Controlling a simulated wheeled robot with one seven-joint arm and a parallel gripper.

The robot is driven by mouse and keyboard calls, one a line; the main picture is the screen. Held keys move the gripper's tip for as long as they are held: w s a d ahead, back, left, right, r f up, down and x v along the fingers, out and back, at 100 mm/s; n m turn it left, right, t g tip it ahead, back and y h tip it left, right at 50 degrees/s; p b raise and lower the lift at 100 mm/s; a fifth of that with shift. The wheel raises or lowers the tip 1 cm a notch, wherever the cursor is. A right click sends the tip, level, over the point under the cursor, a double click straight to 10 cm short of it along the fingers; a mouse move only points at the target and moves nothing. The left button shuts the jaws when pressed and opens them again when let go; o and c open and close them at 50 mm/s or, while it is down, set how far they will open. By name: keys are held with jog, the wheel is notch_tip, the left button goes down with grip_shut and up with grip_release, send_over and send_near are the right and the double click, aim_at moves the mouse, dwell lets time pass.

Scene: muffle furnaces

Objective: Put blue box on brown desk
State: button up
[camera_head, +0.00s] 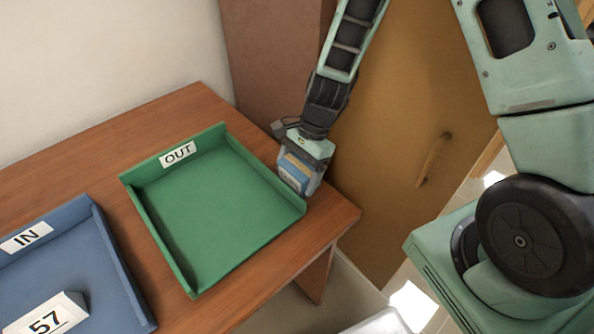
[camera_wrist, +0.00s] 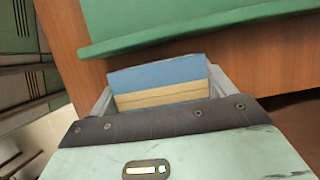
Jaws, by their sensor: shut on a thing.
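The blue box (camera_head: 288,181) has a tan band along it and is held between the fingers of my gripper (camera_head: 300,176). In the wrist view the blue box (camera_wrist: 157,77) sits between the two fingers of my gripper (camera_wrist: 160,92), which is shut on it. The box is at the right edge of the green OUT tray, near the right end of the brown desk (camera_head: 335,215). I cannot tell whether the box touches the desk or is just above it. The brown desk also shows in the wrist view (camera_wrist: 66,40).
The green OUT tray (camera_head: 215,215) is empty on the desk, its rim close to the box. A blue IN tray (camera_head: 105,250) at left holds a white 57 block (camera_head: 55,312). A tan door with a handle (camera_head: 432,160) stands right of the desk.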

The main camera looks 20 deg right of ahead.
jog(key=o, duration=1.1)
jog(key=p+v, duration=0.1)
jog(key=v, duration=1.1)
jog(key=s+a+r+n+h, duration=0.1)
jog(key=s+a+r+n, duration=0.2)
jog(key=s+n, duration=0.4)
jog(key=s+a+r+n+t+h, duration=0.1)
jog(key=s+a+r+n, duration=0.2)
jog(key=s+n, duration=0.4)
jog(key=s+a+r+n+h, duration=0.1)
jog(key=s+a+r+n, duration=0.2)
jog(key=s+n, duration=0.4)
jog(key=shift+s+a+r+n+h, duration=0.1)
jog(key=shift+a+r+n+h, duration=0.2)
jog(key=shift+a+r+n, duration=0.15)
jog(key=shift+f, duration=0.1)
